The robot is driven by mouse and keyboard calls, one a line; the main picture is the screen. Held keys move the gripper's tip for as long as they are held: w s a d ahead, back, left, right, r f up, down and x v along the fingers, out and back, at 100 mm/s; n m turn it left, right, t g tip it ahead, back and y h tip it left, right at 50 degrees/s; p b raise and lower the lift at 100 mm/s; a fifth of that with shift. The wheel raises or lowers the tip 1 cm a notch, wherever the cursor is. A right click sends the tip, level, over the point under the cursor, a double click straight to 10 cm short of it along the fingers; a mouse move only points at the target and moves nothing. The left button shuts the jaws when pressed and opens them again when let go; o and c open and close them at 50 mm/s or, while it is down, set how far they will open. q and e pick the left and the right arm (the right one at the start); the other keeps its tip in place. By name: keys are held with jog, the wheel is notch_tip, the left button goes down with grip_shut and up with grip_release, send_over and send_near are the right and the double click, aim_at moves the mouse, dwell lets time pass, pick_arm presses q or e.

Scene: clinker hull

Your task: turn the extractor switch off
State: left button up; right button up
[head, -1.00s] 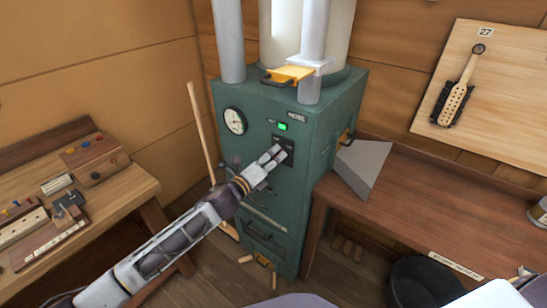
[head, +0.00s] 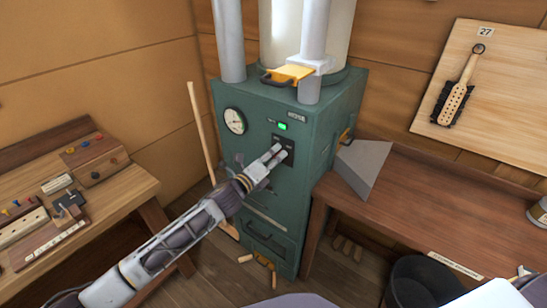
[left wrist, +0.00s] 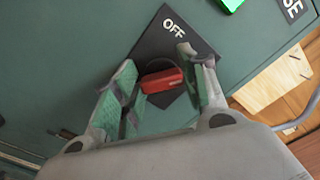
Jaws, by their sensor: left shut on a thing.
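The extractor switch is a red lever (left wrist: 162,80) on a dark plate (left wrist: 150,50) marked "OFF" in the left wrist view. The plate (head: 290,144) is on the front of a green cabinet (head: 255,165), under a lit green lamp (head: 282,126). My left gripper (head: 281,151) reaches the plate from the lower left. In the left wrist view its fingers (left wrist: 160,85) are on both sides of the red lever, shut on it. The fingers hide the lever in the head view. Other markings on the plate cannot be read. My right gripper is not in view.

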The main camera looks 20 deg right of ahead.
pick_arm(q)
jog(key=n+p, duration=0.1)
jog(key=n, duration=0.2)
jog(key=shift+f+p, duration=0.1)
jog(key=shift+p, duration=0.3)
jog(key=shift+n+p, duration=0.45)
jog(key=shift+n, duration=0.45)
jog(key=n+p, duration=0.1)
jog(key=n, duration=0.2)
jog(key=shift+f+n+p, duration=0.15)
jog(key=shift+n+p, duration=0.5)
jog(key=shift+n, duration=0.45)
jog(key=shift+f+n+p, duration=0.2)
jog(key=shift+n+p, duration=0.15)
jog(key=shift+n, duration=0.75)
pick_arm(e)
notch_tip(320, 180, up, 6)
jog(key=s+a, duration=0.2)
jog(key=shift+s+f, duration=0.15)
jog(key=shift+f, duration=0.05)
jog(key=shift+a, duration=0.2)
